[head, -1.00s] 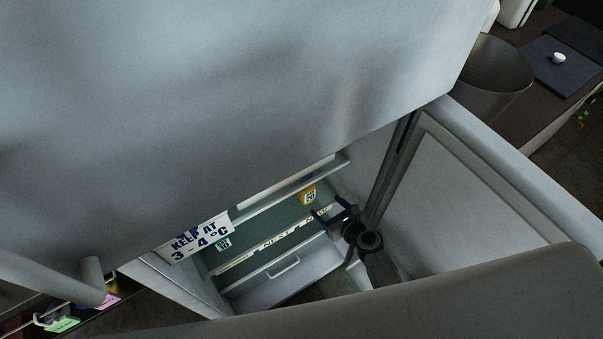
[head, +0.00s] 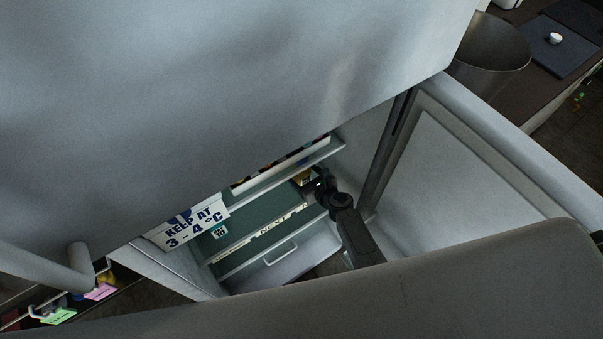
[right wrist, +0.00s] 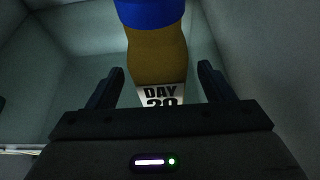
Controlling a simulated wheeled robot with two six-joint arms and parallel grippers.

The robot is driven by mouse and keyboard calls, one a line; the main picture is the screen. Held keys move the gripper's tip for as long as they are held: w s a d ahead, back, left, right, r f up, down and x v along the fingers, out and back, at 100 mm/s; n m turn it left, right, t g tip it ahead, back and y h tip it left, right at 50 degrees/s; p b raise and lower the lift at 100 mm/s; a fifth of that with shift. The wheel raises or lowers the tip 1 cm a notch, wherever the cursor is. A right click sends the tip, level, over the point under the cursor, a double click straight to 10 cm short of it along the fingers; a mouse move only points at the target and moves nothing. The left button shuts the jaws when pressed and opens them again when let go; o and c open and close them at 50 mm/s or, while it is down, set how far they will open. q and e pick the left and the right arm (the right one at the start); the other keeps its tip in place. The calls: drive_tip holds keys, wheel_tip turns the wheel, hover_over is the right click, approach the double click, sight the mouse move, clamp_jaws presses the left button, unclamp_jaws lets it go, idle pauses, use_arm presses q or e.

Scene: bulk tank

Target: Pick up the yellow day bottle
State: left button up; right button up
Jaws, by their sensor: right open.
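The yellow day bottle (right wrist: 157,58) stands in the right wrist view with a blue cap and a white label reading "DAY 20". In the head view only a small part of the bottle (head: 302,178) shows on the fridge shelf, behind my right gripper (head: 318,185). In the right wrist view my right gripper (right wrist: 160,88) is open, with one finger on each side of the bottle's lower part. I cannot tell whether either finger touches it. My left gripper is not in view.
The fridge door (head: 470,170) stands open at the right. A "KEEP AT 3-4°C" sign (head: 188,222) hangs at the left of the opening. A shelf (head: 240,222) has a strip reading "NEXT". A drawer with a handle (head: 282,254) is below. The fridge walls are close around my right arm.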

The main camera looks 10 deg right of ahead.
drive_tip(key=shift+r, duration=0.1)
drive_tip(key=c, duration=1.2)
drive_tip(key=shift+c, duration=0.2)
